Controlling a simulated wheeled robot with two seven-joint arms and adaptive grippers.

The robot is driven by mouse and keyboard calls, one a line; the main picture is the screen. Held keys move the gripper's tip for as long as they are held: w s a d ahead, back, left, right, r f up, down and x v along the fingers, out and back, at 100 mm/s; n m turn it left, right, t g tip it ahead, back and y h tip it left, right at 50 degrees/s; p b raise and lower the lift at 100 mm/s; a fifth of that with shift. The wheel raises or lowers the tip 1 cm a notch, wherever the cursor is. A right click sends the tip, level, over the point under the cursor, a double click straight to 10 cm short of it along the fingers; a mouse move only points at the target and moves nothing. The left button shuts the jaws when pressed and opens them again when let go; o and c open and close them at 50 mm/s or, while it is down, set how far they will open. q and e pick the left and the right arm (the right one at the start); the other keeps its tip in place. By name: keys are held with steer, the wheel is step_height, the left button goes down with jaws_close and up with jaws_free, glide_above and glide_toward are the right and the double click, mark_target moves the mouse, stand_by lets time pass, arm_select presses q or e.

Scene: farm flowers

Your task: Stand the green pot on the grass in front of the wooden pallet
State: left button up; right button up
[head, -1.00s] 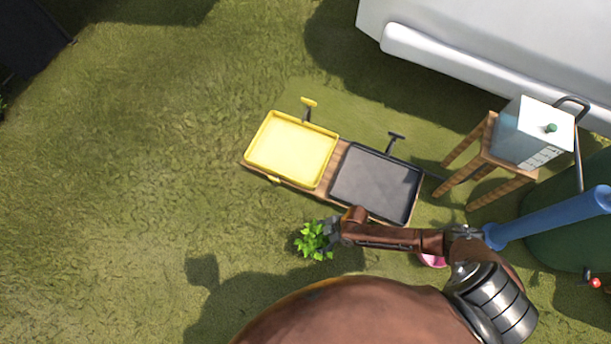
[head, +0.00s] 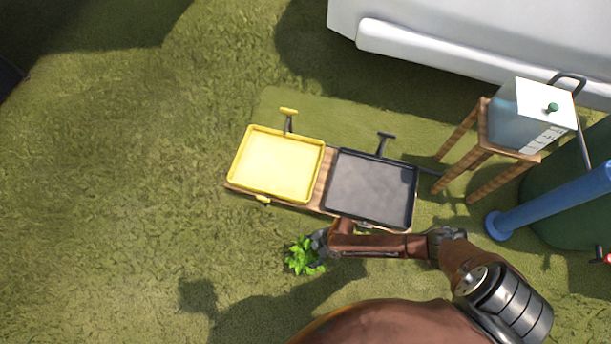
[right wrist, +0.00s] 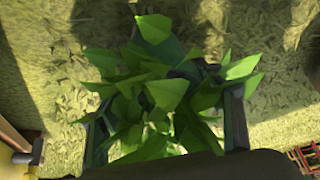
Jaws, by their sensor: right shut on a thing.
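A leafy bright green plant (head: 300,257) is at my right gripper (head: 319,243), over the grass in front of the wooden pallet (head: 320,182). The same plant fills the middle of the right wrist view (right wrist: 160,95). The two dark fingers of my right gripper (right wrist: 168,130) stand on either side of it, shut on the potted plant. My left gripper is not in view.
A yellow tray (head: 278,163) and a black tray (head: 370,187) lie on the pallet. A wooden stool (head: 481,150) with a water container (head: 531,113) stands at the right, near a blue post (head: 550,203). Grass to the left is clear.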

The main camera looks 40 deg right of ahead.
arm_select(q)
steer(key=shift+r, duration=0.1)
arm_select(e)
steer(key=shift+r, duration=0.1)
steer(key=shift+f, duration=0.25)
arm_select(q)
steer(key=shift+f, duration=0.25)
arm_select(e)
steer(key=o, duration=1.4)
steer(key=p+v, duration=0.3)
steer(key=v, duration=0.3)
steer(key=shift+w+r, duration=0.15)
steer(key=shift+r, duration=0.25)
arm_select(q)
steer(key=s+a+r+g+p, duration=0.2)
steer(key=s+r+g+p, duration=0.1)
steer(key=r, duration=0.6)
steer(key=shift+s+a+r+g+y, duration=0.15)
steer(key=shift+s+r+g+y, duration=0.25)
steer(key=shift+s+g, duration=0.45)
arm_select(e)
steer(key=v, duration=0.5)
steer(key=shift+s+d+r, duration=0.2)
steer(key=shift+d+r, duration=0.05)
